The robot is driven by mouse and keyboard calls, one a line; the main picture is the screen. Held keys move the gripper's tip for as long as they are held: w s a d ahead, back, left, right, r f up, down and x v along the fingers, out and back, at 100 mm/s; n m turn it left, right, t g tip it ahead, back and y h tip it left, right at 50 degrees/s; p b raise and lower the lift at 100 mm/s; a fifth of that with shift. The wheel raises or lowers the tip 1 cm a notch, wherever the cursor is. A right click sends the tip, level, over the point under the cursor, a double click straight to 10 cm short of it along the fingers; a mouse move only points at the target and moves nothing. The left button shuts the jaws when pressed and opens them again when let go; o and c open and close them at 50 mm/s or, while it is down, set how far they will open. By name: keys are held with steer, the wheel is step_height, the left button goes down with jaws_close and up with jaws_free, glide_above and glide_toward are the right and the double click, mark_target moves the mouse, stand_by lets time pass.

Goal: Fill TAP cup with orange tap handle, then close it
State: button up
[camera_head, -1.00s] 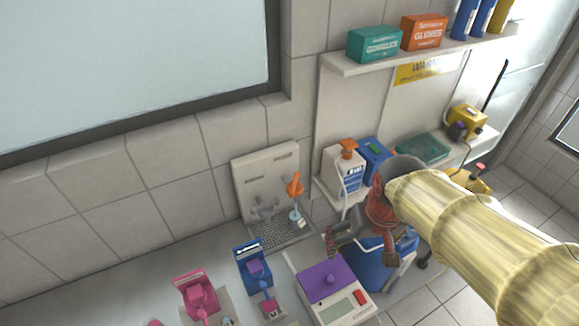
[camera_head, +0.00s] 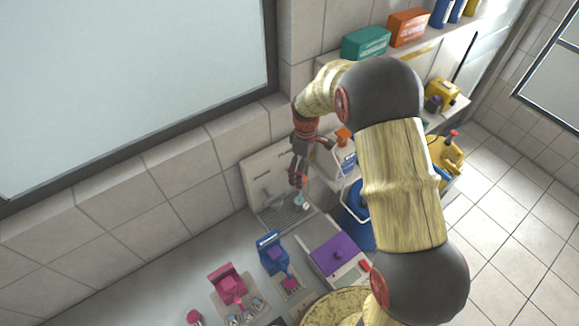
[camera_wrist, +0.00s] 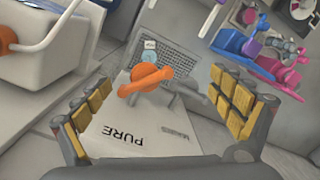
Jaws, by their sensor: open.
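The orange tap handle (camera_wrist: 146,80) shows in the wrist view between my two open fingers, a little beyond their tips. My gripper (camera_wrist: 160,98) is open, with a finger to each side of the handle, and I cannot see it touching. In the head view my gripper (camera_head: 297,172) is over the tap unit (camera_head: 262,170) at the wall and hides most of the handle. A small light-blue cup (camera_wrist: 149,55) with a white label stands on the drain grate (camera_wrist: 185,62) beyond the handle; it also shows in the head view (camera_head: 302,203).
Pink (camera_head: 229,285) and blue (camera_head: 272,253) devices and a purple-topped scale (camera_head: 335,255) stand on the counter. A white bottle with an orange top (camera_wrist: 25,45) is close on the left in the wrist view.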

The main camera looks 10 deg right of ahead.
steer(key=w, duration=0.1)
steer(key=w+r+n, duration=0.1)
steer(key=w+a+n, duration=0.1)
steer(key=shift+w+r+t, duration=0.25)
steer(key=shift+w+t, duration=0.1)
steer(key=shift+t, duration=0.05)
steer(key=shift+s+d+n, duration=0.1)
steer(key=shift+d+n, duration=0.05)
steer(key=shift+n, duration=0.75)
steer(key=shift+f+p, duration=0.85)
steer(key=shift+f, duration=3.05)
steer(key=shift+c, duration=0.7)
steer(key=c, duration=1)
